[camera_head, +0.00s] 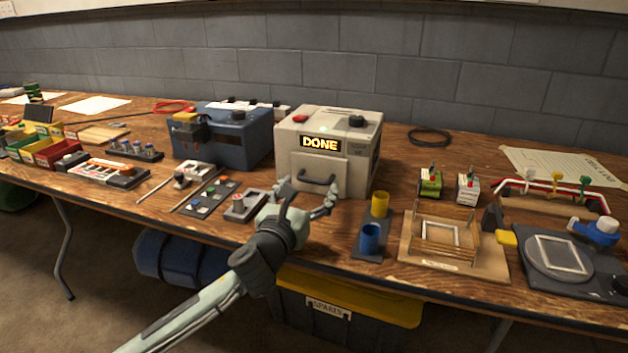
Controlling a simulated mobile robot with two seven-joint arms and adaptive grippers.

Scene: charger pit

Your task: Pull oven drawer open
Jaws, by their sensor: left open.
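The oven (336,144) is a beige box on the wooden table, with a lit sign reading "DONE" on its front. Its drawer (306,166) is the front panel below the sign, with a dark curved handle (318,178). The drawer looks shut, flush with the front. My left gripper (308,192) is in front of the drawer, its fingers spread open, one to each side of the handle as seen from here. I cannot tell whether it touches the handle. My right gripper does not show.
A blue machine (222,138) stands left of the oven. A dark holder with a yellow cup (379,204) and a blue cup (370,238) is to the right of my gripper. A wooden frame fixture (450,246) is further right. A button panel (212,194) lies left.

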